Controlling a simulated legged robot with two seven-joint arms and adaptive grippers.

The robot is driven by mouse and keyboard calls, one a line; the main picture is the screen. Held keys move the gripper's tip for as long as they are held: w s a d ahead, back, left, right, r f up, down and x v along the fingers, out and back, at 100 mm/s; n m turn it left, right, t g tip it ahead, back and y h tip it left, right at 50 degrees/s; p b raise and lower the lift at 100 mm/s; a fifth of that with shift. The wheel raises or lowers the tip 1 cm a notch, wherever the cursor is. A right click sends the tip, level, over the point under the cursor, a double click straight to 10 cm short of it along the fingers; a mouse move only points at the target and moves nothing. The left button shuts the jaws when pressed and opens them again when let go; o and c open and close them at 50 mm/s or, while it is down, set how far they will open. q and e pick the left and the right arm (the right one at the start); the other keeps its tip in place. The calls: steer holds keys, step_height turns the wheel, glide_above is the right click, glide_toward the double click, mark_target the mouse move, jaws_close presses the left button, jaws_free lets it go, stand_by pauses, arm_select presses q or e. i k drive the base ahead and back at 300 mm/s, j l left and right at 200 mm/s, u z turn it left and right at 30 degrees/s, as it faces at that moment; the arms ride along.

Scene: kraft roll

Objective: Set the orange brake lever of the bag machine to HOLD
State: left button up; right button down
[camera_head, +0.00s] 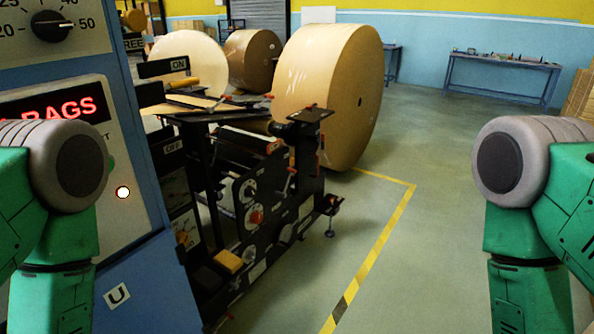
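The bag machine shows as a blue and grey control cabinet (130,270) at the left and a black machine frame (270,200) beside it. A label ending in "REE" (133,43) shows past the cabinet's edge, partly cut off. A yellow-orange rounded part (134,19) is just above that label; I cannot tell if it is the brake lever. A yellow-orange bar (183,84) lies below the "ON" label (179,64). No HOLD mark is readable. Both my green arms show at the sides, but neither gripper is in view.
The cabinet has a black knob (52,26) and a red "BAGS" display (58,108). Big paper rolls stand behind the frame, the nearest (320,95) at centre. A yellow floor line (375,248) runs right of the machine. Open floor (430,210) lies beyond it; a blue workbench (500,75) is far back.

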mark_target(283, 194)
steer(key=i+l+z, duration=0.4)
steer(key=i+z, duration=0.2)
steer(key=i, duration=0.25)
steer(key=i+l, duration=0.15)
steer(key=i, duration=0.55)
steer(key=i+u, duration=0.2)
steer(key=u, duration=0.3)
steer(key=i+u, duration=0.25)
steer(key=u, duration=0.25)
steer(key=i+l+u, duration=0.1)
steer(key=i+u, duration=0.15)
steer(key=u, duration=0.25)
steer(key=i+u, duration=0.25)
steer(key=u, duration=0.15)
steer(key=i+l+u, duration=0.1)
steer(key=i+u, duration=0.15)
steer(key=u, duration=0.15)
